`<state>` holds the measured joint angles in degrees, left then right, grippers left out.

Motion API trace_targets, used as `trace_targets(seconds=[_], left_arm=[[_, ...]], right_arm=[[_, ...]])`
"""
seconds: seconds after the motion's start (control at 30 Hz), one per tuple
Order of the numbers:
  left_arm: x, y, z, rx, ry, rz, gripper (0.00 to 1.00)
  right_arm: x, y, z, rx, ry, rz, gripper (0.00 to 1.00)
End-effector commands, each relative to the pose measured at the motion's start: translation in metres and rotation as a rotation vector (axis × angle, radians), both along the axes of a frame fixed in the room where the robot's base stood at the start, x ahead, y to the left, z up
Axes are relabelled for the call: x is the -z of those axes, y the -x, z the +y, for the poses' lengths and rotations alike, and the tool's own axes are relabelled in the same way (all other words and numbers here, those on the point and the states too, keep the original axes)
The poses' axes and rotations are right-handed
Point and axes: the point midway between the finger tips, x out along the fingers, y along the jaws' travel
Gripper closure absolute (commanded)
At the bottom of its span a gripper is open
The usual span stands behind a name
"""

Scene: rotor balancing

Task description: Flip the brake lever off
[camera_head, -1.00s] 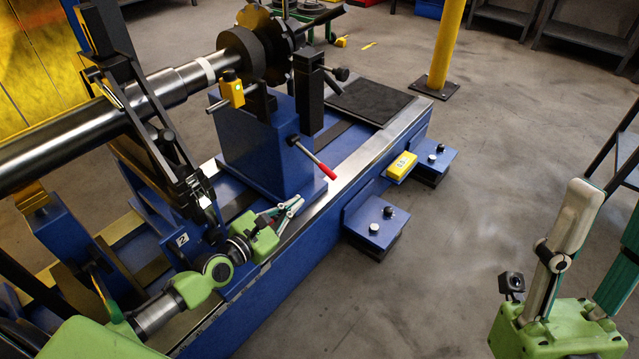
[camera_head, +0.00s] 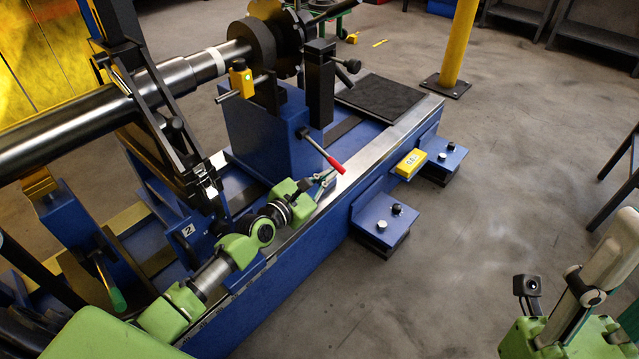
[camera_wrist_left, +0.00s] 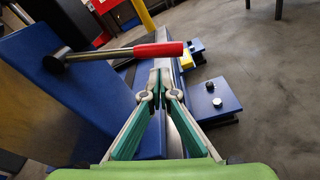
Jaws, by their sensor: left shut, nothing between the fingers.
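The brake lever (camera_head: 323,153) is a dark rod with a red grip, on the side of the blue pedestal (camera_head: 258,130). In the head view it slants down to the right. In the left wrist view the lever (camera_wrist_left: 130,50) runs across the upper middle, its red grip pointing right. My left gripper (camera_head: 331,176) is shut and empty just below the red grip. In the left wrist view its fingertips (camera_wrist_left: 160,74) meet below the grip; I cannot tell if they touch it. My right gripper is not clearly seen; only part of the right arm shows at the lower right.
A shaft (camera_head: 110,105) lies along the blue machine bed at the left. A yellow block (camera_head: 411,164) and blue brackets (camera_head: 384,222) with knobs stick out from the bed's right side. A yellow post (camera_head: 459,45) stands behind.

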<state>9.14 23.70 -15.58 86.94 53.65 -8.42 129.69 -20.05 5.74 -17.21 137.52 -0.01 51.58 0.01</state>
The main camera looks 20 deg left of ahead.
Motion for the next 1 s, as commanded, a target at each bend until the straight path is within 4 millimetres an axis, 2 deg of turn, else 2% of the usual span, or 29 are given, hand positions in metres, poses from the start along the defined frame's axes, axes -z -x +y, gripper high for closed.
trace_targets(seconds=[0.03, 0.2, 0.83, 0.9, 1.0], left_arm=[[-0.008, 0.002, -0.003, 0.001, 0.003, 0.000, 1.00], [-0.016, 0.005, -0.004, 0.001, 0.001, 0.000, 1.00], [-0.019, 0.006, -0.005, 0.000, 0.019, 0.007, 1.00], [-0.021, 0.006, -0.006, 0.000, 0.031, 0.012, 1.00], [-0.022, 0.006, -0.007, 0.000, 0.042, 0.014, 1.00]], right_arm=[[-0.004, 0.000, 0.000, 0.000, 0.000, -0.001, 0.61], [-0.006, 0.000, 0.000, 0.000, 0.000, -0.001, 0.61], [-0.011, 0.000, 0.000, 0.000, 0.000, 0.000, 0.61], [-0.009, -0.014, 0.003, 0.004, 0.020, 0.061, 0.61], [-0.006, -0.024, 0.005, 0.007, 0.034, 0.104, 0.61]])
